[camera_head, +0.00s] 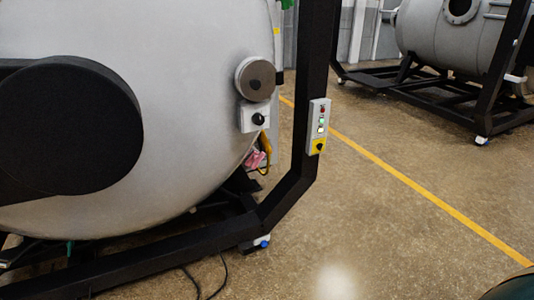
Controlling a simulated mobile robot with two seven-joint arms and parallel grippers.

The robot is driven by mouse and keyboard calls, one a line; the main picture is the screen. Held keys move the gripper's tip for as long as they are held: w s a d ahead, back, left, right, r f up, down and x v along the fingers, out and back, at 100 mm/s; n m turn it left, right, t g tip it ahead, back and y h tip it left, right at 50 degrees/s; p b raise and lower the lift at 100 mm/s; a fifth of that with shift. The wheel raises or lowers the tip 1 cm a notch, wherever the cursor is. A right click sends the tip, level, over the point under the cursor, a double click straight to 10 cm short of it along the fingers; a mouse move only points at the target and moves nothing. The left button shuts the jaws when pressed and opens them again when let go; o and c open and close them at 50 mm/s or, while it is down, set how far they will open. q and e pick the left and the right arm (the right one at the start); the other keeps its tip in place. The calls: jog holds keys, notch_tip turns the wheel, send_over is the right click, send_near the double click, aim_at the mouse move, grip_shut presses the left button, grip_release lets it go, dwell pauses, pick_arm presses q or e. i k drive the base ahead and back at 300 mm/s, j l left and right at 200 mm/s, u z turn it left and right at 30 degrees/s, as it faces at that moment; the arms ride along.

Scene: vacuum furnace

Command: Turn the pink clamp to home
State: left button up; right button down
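The pink clamp (255,159) is small and sits low at the right edge of the big grey furnace vessel (190,120), just below a yellow part (265,143). It is partly in shadow and too small to tell its exact angle. Neither of my grippers is in view, and nothing is seen touching the clamp.
A black frame post (312,90) with a control box (318,125) stands right of the clamp, joining a low black beam (150,247). A second furnace (450,35) stands at the back right. Open floor (390,230) with a yellow line lies on the right.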

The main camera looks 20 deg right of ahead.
aim_at(255, 157)
jog(key=i+l+z, duration=0.15)
jog(key=i+l, duration=0.95)
jog(key=l, duration=0.3)
jog(key=i+l+z, duration=0.15)
jog(key=i+l, duration=1)
jog(key=l, duration=0.15)
